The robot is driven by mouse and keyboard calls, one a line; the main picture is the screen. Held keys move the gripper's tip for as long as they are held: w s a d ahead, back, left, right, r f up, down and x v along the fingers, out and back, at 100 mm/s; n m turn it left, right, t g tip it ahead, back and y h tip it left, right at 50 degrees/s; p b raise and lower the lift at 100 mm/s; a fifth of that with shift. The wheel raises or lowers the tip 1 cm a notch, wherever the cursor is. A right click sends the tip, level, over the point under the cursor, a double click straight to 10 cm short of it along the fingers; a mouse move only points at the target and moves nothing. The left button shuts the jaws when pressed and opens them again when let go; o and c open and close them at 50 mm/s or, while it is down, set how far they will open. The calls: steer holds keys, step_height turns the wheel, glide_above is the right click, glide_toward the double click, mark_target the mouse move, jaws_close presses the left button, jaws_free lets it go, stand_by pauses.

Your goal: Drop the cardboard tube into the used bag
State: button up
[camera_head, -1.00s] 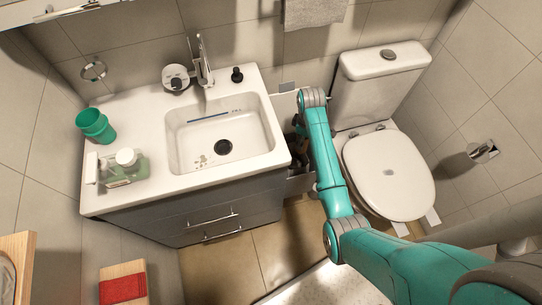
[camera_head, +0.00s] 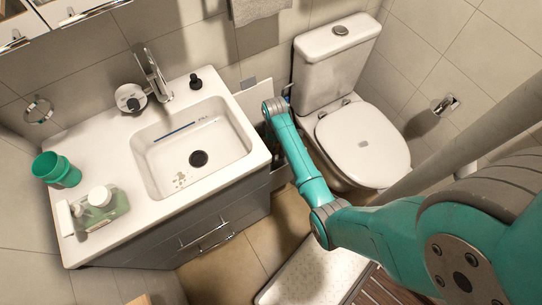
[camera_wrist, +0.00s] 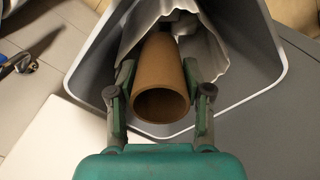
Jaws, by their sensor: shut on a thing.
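The cardboard tube (camera_wrist: 157,62) is brown and hollow, with its near open end facing the wrist camera. My gripper (camera_wrist: 159,80) is shut on it, with one green finger on each side. The tube's far end points into the opening of a crumpled silvery grey bag (camera_wrist: 210,52), which lines a dark grey container with a pale rim (camera_wrist: 258,96). I cannot tell whether the tube touches the bag. In the head view the gripper, tube and bag are hidden behind my arm and the sink cabinet.
The sink counter (camera_head: 98,148) holds a green cup (camera_head: 60,172) and a soap bottle (camera_head: 101,207). The toilet (camera_head: 362,144) stands to the right of my arm. A white mat (camera_head: 318,268) lies on the floor. Something dark and blue (camera_wrist: 18,64) lies at the left in the wrist view.

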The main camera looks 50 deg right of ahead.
steer(key=shift+f, duration=0.25)
steer(key=o, duration=0.8)
step_height(320, 180, up, 12)
stand_by(0.3)
stand_by(0.5)
